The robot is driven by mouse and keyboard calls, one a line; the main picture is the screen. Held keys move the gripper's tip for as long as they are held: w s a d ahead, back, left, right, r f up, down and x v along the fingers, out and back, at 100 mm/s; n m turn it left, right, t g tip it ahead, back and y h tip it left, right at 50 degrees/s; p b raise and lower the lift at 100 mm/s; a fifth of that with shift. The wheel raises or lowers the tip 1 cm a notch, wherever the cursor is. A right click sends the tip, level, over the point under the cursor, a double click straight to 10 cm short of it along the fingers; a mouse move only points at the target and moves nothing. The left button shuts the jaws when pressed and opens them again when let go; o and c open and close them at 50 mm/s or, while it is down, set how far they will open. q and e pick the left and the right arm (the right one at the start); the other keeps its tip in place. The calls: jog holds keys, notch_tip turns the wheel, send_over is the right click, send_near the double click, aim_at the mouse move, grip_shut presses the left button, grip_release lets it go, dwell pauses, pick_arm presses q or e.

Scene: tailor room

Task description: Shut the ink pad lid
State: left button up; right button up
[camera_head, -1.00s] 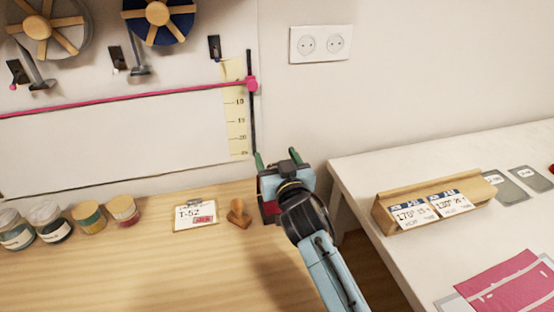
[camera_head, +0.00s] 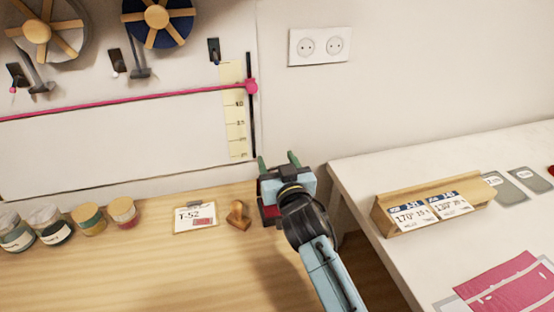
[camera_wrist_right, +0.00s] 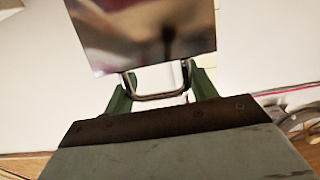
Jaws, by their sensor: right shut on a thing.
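The ink pad (camera_head: 270,211) is a dark and red box at the right end of the wooden table, mostly hidden behind my right gripper and wrist. My right gripper (camera_head: 278,161) is over it, its green fingertips pointing toward the wall. In the right wrist view a shiny metal plate (camera_wrist_right: 145,35), which looks like the pad's lid, stands just beyond the fingers. The right gripper (camera_wrist_right: 160,84) is shut on a rounded metal loop at the plate's near edge. The lid's angle to the pad is hard to tell. My left gripper is not in view.
A wooden stamp (camera_head: 238,215) and a T-52 card (camera_head: 195,217) lie left of the pad. Several jars (camera_head: 89,219) stand further left. A white table (camera_head: 370,165) with a wooden card holder (camera_head: 383,215) is at right, across a gap.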

jog(key=shift+s+d+f+p, duration=0.1)
jog(key=shift+s+f+p, duration=0.15)
jog(key=shift+s+p, duration=0.4)
jog(key=shift+s+d+f+p, duration=0.15)
jog(key=shift+s+f+p, duration=0.15)
jog(key=shift+s, duration=0.6)
jog(key=shift+s+d+f+p, duration=0.1)
jog(key=shift+s+f+p, duration=0.1)
jog(key=shift+s+p, duration=0.45)
jog(key=shift+s+f, duration=0.1)
jog(key=shift+s, duration=0.2)
jog(key=shift+c, duration=0.4)
jog(key=shift+s+d, duration=0.1)
jog(key=shift+s, duration=0.05)
jog(key=shift+c, duration=1.2)
jog(key=o, duration=0.5)
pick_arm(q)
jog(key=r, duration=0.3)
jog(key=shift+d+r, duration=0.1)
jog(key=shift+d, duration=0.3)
pick_arm(e)
jog(key=o, duration=0.9)
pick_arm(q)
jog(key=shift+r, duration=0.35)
pick_arm(e)
jog(key=s+d, duration=0.1)
jog(key=s, duration=0.7)
jog(key=s+d, duration=0.1)
jog(key=s, duration=0.4)
jog(key=shift+d, duration=0.35)
